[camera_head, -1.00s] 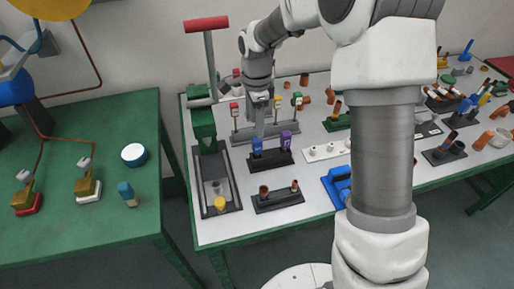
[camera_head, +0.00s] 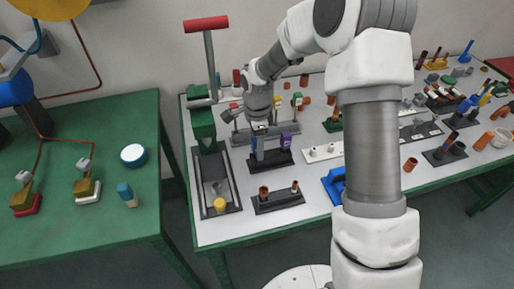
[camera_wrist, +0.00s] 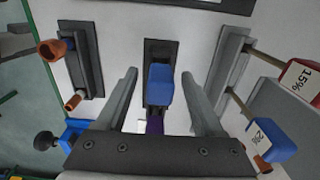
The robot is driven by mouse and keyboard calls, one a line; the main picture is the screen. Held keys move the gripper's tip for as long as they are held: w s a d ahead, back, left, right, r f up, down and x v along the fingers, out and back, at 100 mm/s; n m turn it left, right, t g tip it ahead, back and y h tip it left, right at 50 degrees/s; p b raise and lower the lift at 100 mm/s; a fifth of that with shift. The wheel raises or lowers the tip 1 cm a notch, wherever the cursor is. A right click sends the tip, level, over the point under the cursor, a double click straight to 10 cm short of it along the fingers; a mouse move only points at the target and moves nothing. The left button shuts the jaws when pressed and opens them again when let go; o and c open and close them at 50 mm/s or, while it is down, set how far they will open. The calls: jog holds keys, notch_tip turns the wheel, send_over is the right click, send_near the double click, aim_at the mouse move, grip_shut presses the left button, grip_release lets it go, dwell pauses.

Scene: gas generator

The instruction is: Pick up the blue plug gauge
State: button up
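The blue plug gauge (camera_wrist: 160,86) stands in a dark stand (camera_wrist: 160,48) in the wrist view. My gripper (camera_wrist: 159,76) is open, with one finger on each side of the blue gauge. Gaps show between the gauge and both fingers. In the head view my gripper (camera_head: 258,142) is low over the left end of the dark stand (camera_head: 270,162) and hides most of the blue gauge. The purple plug gauge (camera_head: 286,142) stands at the right end of the same stand; part of it (camera_wrist: 155,124) shows behind the blue one in the wrist view.
A dark holder with brown pieces (camera_head: 279,202) stands in front. A rack with coloured tags (camera_head: 240,133) stands behind. A green press with a red handle (camera_head: 205,120) is to the left. A white strip (camera_head: 322,153) and a blue object (camera_head: 334,184) are to the right.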

grip_shut()
jog(key=shift+r, duration=0.1)
